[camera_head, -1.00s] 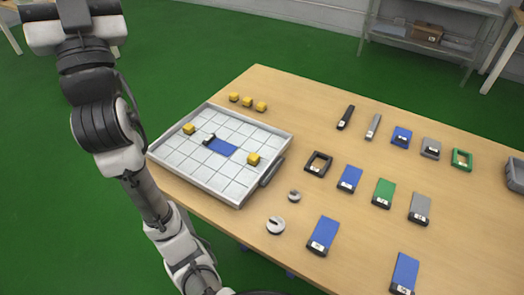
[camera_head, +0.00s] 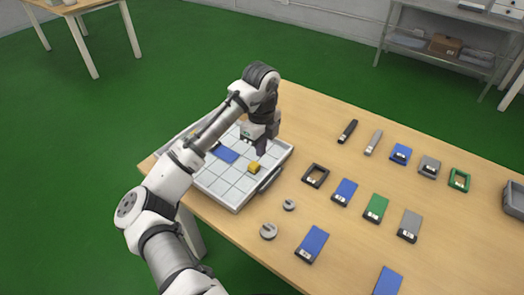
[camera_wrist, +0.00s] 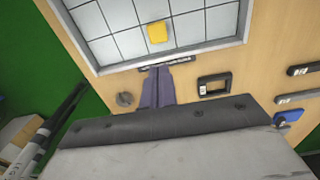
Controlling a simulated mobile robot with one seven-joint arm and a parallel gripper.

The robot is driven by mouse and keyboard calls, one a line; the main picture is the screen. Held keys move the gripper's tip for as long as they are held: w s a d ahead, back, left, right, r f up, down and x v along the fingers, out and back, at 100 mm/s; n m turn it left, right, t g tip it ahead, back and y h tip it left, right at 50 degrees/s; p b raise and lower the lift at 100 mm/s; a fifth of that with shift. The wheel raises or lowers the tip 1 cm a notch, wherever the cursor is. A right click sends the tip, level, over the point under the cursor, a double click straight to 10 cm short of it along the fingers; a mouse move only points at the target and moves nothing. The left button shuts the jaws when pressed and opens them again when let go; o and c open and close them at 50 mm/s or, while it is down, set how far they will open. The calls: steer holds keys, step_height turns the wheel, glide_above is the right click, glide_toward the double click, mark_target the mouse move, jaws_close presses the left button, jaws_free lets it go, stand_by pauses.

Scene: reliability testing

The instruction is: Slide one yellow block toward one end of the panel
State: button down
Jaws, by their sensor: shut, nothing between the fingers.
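The panel is a white gridded tray (camera_head: 235,206) with a raised metal rim, lying on the table's left part; part of its grid shows in the wrist view (camera_wrist: 119,45). One yellow block (camera_head: 254,167) sits on its right side and also shows in the wrist view (camera_wrist: 157,32). A blue plate (camera_head: 226,154) lies on the grid to its left. My gripper (camera_head: 262,152) is shut and empty, pointing down just above and behind that block in the head view. My arm hides the panel's far left part.

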mark_target(261, 175)
step_height(261, 175, down, 9)
steer(key=shift+r+p, duration=0.1)
steer(key=shift+p, duration=0.5)
